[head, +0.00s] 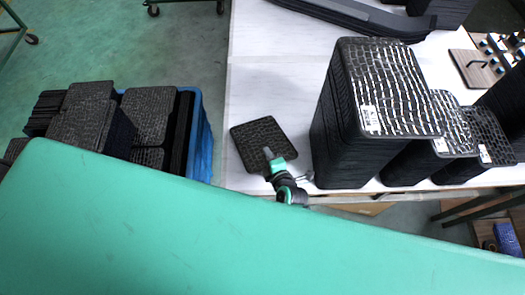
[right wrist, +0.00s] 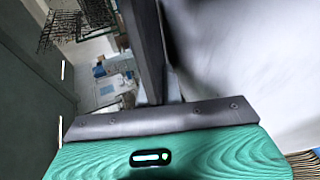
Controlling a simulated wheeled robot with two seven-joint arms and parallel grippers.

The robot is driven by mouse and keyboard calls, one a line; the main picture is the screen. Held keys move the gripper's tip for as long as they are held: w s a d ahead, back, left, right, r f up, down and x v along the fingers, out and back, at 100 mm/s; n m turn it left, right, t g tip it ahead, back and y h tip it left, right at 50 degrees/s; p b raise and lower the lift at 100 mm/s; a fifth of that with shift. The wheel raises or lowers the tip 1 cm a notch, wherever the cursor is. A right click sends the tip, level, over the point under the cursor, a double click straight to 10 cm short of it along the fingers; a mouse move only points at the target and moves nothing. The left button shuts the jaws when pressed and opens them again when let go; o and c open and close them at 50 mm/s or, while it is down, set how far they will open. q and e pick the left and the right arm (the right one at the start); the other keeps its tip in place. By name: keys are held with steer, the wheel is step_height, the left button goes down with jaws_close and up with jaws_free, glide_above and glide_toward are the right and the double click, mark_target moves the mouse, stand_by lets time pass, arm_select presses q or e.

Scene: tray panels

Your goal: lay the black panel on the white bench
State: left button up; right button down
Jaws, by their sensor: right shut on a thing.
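The black panel (head: 258,137), a dark textured square plate, is over the left part of the white bench (head: 275,85) in the head view, slightly turned. My right gripper (head: 269,154) is shut on its near edge. The panel looks flat and close to the bench top, but I cannot tell whether it touches. In the right wrist view, a dark upright strip (right wrist: 146,45) rises from the gripper's grey front. I cannot tell there which part is panel and which is finger. My left gripper is not in view.
A tall stack of black panels (head: 340,140) stands just right of the held panel, with shorter stacks (head: 440,120) beyond. A blue crate (head: 203,140) with panel stacks is at the left, across a floor gap. Bare bench lies behind the panel.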

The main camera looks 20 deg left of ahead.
steer(key=c, duration=1.7)
jaws_free()
steer(key=shift+p+v, duration=2.6)
steer(key=shift+v, duration=1.45)
